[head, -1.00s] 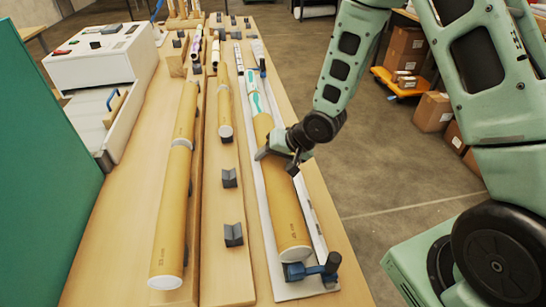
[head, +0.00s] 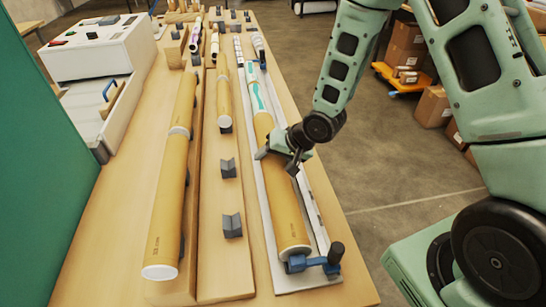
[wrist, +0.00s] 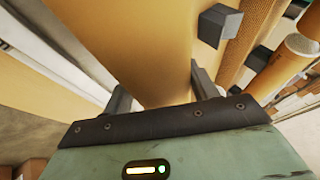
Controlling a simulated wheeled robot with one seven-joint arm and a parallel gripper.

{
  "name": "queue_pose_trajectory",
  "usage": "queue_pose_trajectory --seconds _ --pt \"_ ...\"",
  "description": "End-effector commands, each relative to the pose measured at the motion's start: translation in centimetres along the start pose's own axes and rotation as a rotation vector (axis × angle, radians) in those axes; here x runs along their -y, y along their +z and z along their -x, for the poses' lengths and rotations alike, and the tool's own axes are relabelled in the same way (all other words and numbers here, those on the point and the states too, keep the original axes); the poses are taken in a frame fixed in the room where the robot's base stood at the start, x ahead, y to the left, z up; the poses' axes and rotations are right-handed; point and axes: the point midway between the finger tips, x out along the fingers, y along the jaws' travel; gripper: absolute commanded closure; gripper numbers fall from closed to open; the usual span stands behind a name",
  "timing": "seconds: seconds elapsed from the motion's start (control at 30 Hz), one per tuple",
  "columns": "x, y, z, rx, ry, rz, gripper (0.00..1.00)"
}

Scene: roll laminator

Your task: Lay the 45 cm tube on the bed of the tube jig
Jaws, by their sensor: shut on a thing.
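A tan cardboard tube (head: 287,215) with a white end cap lies lengthwise along the tube jig (head: 325,242), over its pale bed. I cannot tell whether it touches the bed along its whole length. Its near end is close to a blue clamp (head: 312,263) with a dark knob. My gripper (head: 282,150) is shut on this tube around its middle from above. The wrist view shows the tube (wrist: 130,35) between my two fingers (wrist: 160,85). The print on the tube is too small to read. A teal-and-white piece (head: 256,95) lies beyond its far end.
Another long tan tube (head: 165,220) lies on the left rack, and a shorter tube (head: 224,100) lies on the middle rack. Grey V-shaped supports (head: 231,225) stand empty near it. A white laminator (head: 98,50) is at the back left. Boxes stand on the floor at right.

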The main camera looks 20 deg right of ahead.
Motion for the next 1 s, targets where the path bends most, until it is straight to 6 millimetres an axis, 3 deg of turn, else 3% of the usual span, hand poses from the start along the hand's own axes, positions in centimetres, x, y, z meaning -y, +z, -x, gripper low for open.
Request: queue_pose_trajectory --seconds 0.2,0.23,0.3,0.67,0.87,1.0 --pt "0.0 0.1 0.0 0.000 0.000 -0.001 0.69" --pt "0.0 0.0 0.0 0.000 0.000 -0.001 0.33" --pt "0.0 0.1 0.0 0.000 -0.001 -0.001 0.16" --pt "0.0 0.0 0.4 0.000 0.000 -0.001 0.16" --pt "-0.1 -0.1 3.1 -0.005 -0.001 -0.001 0.16" --pt "-0.1 -0.1 6.4 -0.006 0.001 -0.001 0.16"
